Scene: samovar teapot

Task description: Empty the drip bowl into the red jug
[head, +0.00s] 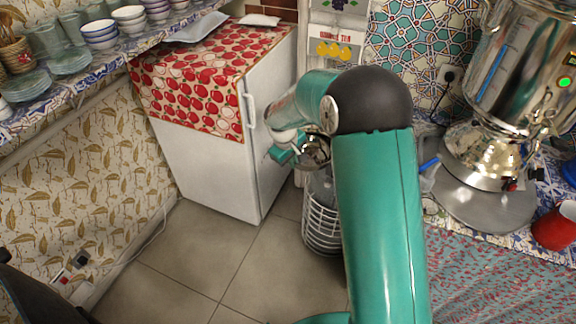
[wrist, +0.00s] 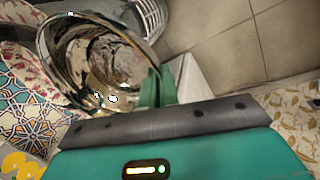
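A shiny metal drip bowl (wrist: 100,62) fills the upper left of the wrist view, its open mouth facing the camera. My gripper (wrist: 158,88) has its green fingers closed together at the bowl's rim. In the head view the gripper (head: 283,153) is beside the bowl (head: 316,150), which is held off the floor in front of the white fridge, partly hidden by my arm. Reflections in the bowl make it unclear whether liquid is inside. A red jug (head: 556,226) is at the right edge of the head view, on the counter, well away from my gripper.
A large silver samovar (head: 495,150) stands on a round grey tray (head: 480,205) at right. A wire basket (head: 322,225) is on the floor below the bowl. The white fridge (head: 215,165) has a cherry cloth. A shelf (head: 100,75) of dishes is at left.

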